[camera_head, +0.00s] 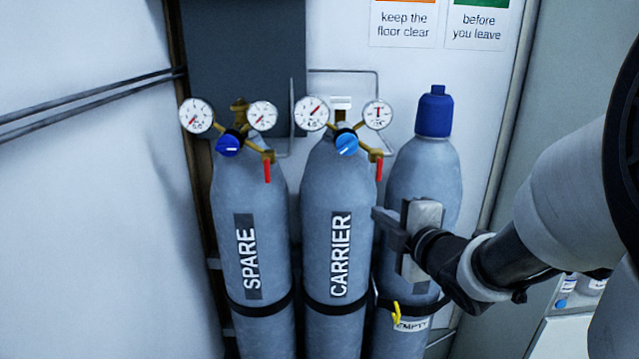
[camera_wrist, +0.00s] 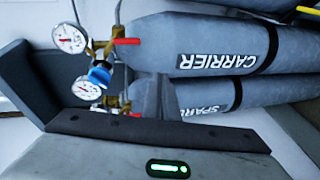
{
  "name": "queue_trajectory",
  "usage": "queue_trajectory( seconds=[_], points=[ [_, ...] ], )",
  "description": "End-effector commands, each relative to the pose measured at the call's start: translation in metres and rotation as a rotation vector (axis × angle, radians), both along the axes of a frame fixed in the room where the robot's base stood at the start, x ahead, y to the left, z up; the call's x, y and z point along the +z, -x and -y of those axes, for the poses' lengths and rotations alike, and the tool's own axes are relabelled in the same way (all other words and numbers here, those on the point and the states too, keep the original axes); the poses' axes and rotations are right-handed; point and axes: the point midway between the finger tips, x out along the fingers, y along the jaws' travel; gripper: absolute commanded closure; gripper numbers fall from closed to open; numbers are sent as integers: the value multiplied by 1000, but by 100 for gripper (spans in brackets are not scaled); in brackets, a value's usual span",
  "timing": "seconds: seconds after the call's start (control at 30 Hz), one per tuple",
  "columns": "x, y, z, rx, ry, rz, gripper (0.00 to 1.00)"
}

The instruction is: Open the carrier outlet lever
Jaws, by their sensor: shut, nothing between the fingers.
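The carrier outlet lever (camera_head: 379,169) is a red handle hanging down from the brass outlet on the right of the carrier cylinder's (camera_head: 338,210) regulator. In the wrist view, which is turned sideways, the carrier lever (camera_wrist: 127,41) points right, along the cylinder. My gripper (camera_head: 378,215) is shut and empty, below the lever and apart from it, in front of the gap between the carrier and empty cylinders. Its dark fingers (camera_wrist: 152,82) rise at the middle of the wrist view.
The spare cylinder (camera_head: 249,210), left of the carrier, has its own red lever (camera_head: 267,170) and gauges. The empty cylinder (camera_head: 424,180), blue-capped, stands right, partly behind my gripper. Dark straps hold the cylinders.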

Motion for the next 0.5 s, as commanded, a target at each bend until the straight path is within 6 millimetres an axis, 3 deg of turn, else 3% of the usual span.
queue_trajectory(
  seconds=[0.2,0.5],
  points=[
    [26,3,-2,76,35,199,100],
    [33,4,-4,90,42,239,100]
  ],
)
